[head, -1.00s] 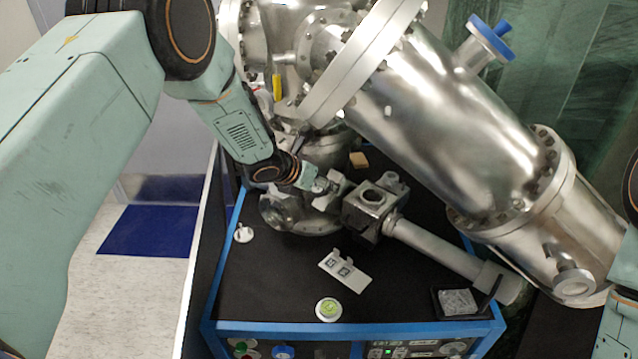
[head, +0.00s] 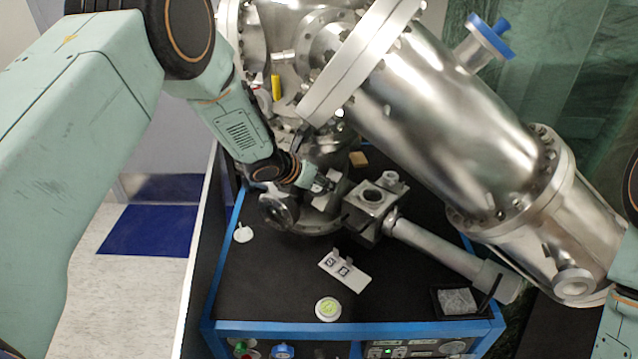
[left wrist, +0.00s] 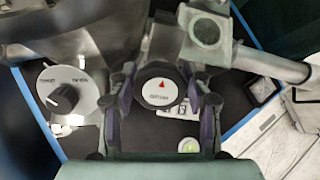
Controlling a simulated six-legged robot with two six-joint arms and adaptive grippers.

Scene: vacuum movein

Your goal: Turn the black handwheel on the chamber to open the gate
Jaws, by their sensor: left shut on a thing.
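In the head view my left gripper (head: 326,183) is at the lower part of the metal chamber (head: 325,150), beside the steel cube fitting (head: 372,208). The handwheel is hard to make out there. My right gripper is out of view; only a bit of my right arm shows at the right edge.
A white dial with a black knob (left wrist: 64,97) is left of the gripper. A white tag plate (head: 345,270), a round green-centred disc (head: 328,309) and a small black tray (head: 458,302) lie on the black top. A large steel cylinder (head: 450,120) overhangs the right side.

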